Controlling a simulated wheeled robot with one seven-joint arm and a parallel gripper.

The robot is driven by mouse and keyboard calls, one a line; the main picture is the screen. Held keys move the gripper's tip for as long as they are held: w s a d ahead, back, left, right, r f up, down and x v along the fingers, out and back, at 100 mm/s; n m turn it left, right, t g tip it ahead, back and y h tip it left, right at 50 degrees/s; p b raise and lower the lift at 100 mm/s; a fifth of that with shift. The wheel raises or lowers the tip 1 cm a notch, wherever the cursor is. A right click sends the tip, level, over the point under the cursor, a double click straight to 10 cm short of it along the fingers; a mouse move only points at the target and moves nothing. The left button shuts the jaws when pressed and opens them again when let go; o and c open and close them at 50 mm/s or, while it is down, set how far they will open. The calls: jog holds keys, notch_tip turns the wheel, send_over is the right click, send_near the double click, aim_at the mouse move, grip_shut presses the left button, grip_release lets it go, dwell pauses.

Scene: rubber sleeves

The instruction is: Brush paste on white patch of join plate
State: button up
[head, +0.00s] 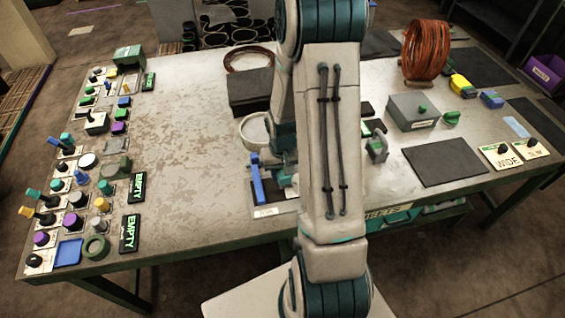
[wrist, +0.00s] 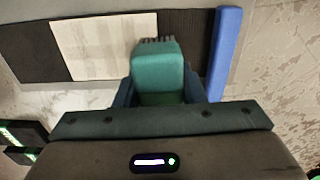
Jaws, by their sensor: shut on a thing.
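In the wrist view, the join plate (wrist: 190,22) is a dark ribbed strip with a pale, off-white patch (wrist: 95,45) on it. My gripper (wrist: 160,92) is shut on a teal brush (wrist: 156,60). The brush's dark bristles point away from me and overlap the patch's right edge in the picture; I cannot tell whether they touch. In the head view, my arm hides most of the plate and the patch. My gripper shows there only partly (head: 284,172), beside a blue upright bar (head: 257,182). A pale round pot (head: 256,130) stands just behind; its contents are unclear.
The blue bar borders the plate's right in the wrist view (wrist: 224,50). A grey box (head: 412,112), a dark mat (head: 445,166) and an orange coil (head: 426,50) are on the right. Several knobs and "EMPTY" signs (head: 130,232) line the left. The table's left middle is clear.

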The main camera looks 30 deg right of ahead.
jog(key=shift+s+r, duration=0.15)
jog(key=shift+r, duration=0.45)
jog(key=shift+r+p, duration=0.7)
jog(key=shift+p, duration=0.05)
jog(key=shift+r+p, duration=0.95)
jog(key=shift+r, duration=0.55)
jog(key=shift+a, duration=0.1)
